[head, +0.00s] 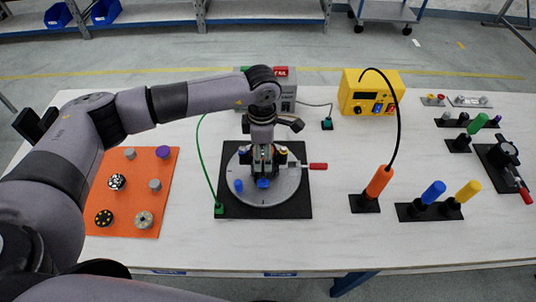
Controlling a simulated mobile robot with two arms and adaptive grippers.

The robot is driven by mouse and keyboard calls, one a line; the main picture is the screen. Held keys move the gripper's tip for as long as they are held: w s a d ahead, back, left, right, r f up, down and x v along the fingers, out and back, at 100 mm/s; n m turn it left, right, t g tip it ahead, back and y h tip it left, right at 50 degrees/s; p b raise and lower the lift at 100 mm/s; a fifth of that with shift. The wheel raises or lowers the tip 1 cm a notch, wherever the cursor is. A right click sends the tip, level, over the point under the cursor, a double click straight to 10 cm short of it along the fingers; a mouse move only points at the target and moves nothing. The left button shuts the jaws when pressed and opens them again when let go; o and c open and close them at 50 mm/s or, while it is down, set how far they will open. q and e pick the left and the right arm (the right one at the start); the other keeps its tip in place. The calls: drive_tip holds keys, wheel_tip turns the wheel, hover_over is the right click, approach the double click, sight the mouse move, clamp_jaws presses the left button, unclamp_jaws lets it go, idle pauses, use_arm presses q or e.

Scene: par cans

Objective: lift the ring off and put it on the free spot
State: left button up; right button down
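A light grey round plate (283,193) sits on a black square base (235,211) at the table's middle. A blue peg (239,186) stands on the plate's left part. Another blue piece (263,184) is at the tips of my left gripper (263,176). The gripper points down over the plate and hides its middle. I cannot tell whether its fingers touch or hold that piece. Small yellowish pieces show beside the fingers. I cannot make out a ring or a free spot for certain. My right gripper is not in view.
An orange mat (130,200) with several small round parts lies left. A yellow box (369,93) and a grey box with red label (285,90) stand behind. An orange-handled tool (380,181) and blue and yellow handles (433,192) stand right. The front table strip is clear.

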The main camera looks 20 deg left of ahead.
use_arm(q)
drive_tip(key=c, duration=0.4)
drive_tip(key=shift+o, duration=0.2)
drive_tip(key=shift+r, duration=0.15)
drive_tip(key=shift+r+p, duration=1.55)
drive_tip(key=shift+r, duration=1.3)
drive_tip(key=shift+r, duration=0.1)
drive_tip(key=shift+r+p, duration=0.4)
drive_tip(key=shift+r, duration=1)
